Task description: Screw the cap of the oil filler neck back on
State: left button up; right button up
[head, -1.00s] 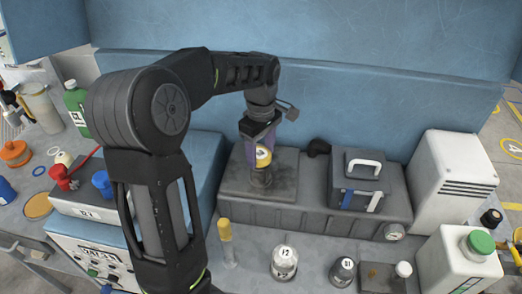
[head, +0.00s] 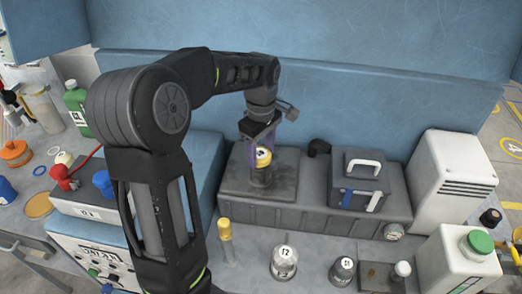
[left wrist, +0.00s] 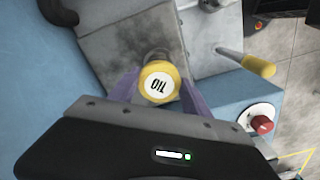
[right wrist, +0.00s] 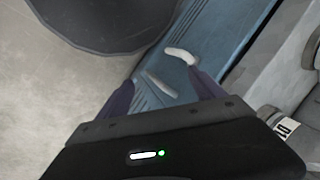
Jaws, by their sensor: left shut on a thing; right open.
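The yellow cap (head: 263,157) with a white label is between the fingers of my left gripper (head: 262,150), which is shut on it. I cannot tell whether the cap touches the neck. My right gripper (right wrist: 160,95) is open and empty, seen only in the right wrist view.
The grey tank (head: 292,214) carries a dark box with a white handle (head: 362,163) to the right and a black elbow pipe (head: 318,147). The blue wall (head: 350,95) is close behind.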

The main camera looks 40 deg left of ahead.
pick_arm(q)
jog(key=shift+f+b, duration=0.4)
jog(key=shift+f, duration=0.2)
dwell(0.6)
dwell(0.4)
jog(key=m, duration=0.4)
jog(key=shift+s, duration=0.1)
jog(key=shift+m, duration=0.6)
jog(key=m, duration=0.3)
jog(key=shift+a+p, duration=0.1)
jog(key=shift+p, duration=0.25)
jog(key=shift+m, duration=1.1)
